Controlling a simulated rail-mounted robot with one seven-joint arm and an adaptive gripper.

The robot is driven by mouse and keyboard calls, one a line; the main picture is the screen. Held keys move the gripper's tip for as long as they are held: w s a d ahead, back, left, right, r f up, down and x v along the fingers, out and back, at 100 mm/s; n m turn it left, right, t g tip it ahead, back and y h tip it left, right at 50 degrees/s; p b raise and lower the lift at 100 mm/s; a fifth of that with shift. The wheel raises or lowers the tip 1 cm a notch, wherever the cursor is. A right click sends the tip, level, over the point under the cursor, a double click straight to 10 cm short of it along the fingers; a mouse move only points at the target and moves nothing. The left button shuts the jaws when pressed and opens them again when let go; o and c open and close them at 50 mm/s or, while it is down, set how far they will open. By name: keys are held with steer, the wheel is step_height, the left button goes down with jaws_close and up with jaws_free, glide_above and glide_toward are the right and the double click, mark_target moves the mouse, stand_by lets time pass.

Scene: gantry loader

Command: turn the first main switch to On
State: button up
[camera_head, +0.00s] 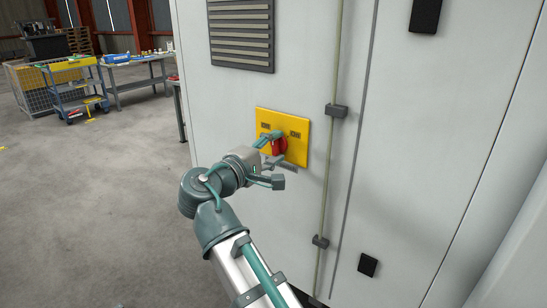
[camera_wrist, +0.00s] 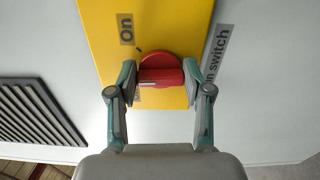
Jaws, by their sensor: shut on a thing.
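The main switch is a red rotary knob (camera_wrist: 161,62) on a yellow plate (camera_wrist: 178,25) fixed to a pale cabinet door. In the wrist view my gripper (camera_wrist: 160,77) is shut on the knob's handle, one fingertip at each end. An "On" label (camera_wrist: 126,29) is above and left of the knob, with a small dark mark between them. Another label, below left, is mostly hidden by the knob and a finger. In the head view my gripper (camera_head: 272,146) is at the knob (camera_head: 281,146), partly covering it and the yellow plate (camera_head: 281,121).
A grey label ending "in switch" (camera_wrist: 217,52) is beside the plate. A dark vent (camera_head: 242,34) is above it on the cabinet (camera_head: 300,70). A vertical rod (camera_head: 331,150) with brackets runs to the right.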

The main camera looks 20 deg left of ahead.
steer(key=m+b, duration=0.1)
steer(key=m, duration=0.1)
steer(key=m+b, duration=0.1)
steer(key=b, duration=0.1)
steer(key=m+b, duration=0.2)
steer(key=shift+a+f+m, duration=0.1)
steer(key=shift+f+m, duration=0.2)
steer(key=shift+f, duration=0.05)
steer(key=shift+r+m+b, duration=0.1)
steer(key=shift+m+b, duration=1.65)
steer(key=shift+m, duration=0.35)
steer(key=o, duration=1.2)
steer(key=shift+c, duration=0.2)
steer(key=v, duration=1.2)
steer(key=shift+r, duration=0.1)
